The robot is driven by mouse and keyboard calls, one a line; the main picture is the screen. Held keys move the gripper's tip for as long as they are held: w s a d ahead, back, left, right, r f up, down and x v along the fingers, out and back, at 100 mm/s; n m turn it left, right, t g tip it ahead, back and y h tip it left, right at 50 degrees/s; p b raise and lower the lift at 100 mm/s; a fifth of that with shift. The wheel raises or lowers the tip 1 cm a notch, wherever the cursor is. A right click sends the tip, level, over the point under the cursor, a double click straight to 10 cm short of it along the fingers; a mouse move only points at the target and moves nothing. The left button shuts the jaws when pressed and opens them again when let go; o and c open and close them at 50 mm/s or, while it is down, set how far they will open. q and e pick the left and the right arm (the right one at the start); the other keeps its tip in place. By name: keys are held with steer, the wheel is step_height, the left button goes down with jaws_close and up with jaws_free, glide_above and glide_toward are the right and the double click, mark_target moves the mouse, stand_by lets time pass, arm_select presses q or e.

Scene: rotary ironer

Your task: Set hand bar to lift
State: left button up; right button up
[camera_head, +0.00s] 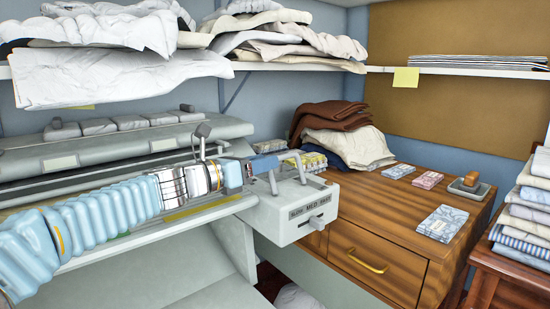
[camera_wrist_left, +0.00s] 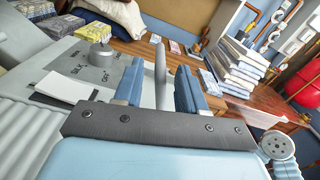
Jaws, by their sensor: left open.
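The rotary ironer's grey control box (camera_head: 300,212) is at the right end of the machine, with a slider marked slow, med and fast on its front. A thin grey upright bar (camera_head: 300,168), which looks like part of the hand bar, rises over the box. In the left wrist view, a grey upright bar (camera_wrist_left: 160,75) stands between my open blue fingers, with gaps visible on both sides. My left gripper (camera_head: 267,155) is above the box's left side; it also shows in the left wrist view (camera_wrist_left: 158,88). My right gripper is not in view.
A round dial (camera_wrist_left: 100,56) sits on the box's top. A wooden cabinet (camera_head: 395,195) adjoins the box, with folded cloths (camera_head: 338,135) and small packets on top. Shelves with linen (camera_head: 110,65) hang above the ironer. A linen stack (camera_head: 525,215) is at the far right.

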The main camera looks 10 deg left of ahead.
arm_select(q)
steer(key=x, duration=0.4)
steer(key=shift+w+d, duration=0.1)
steer(key=shift+d, duration=0.05)
jaws_close()
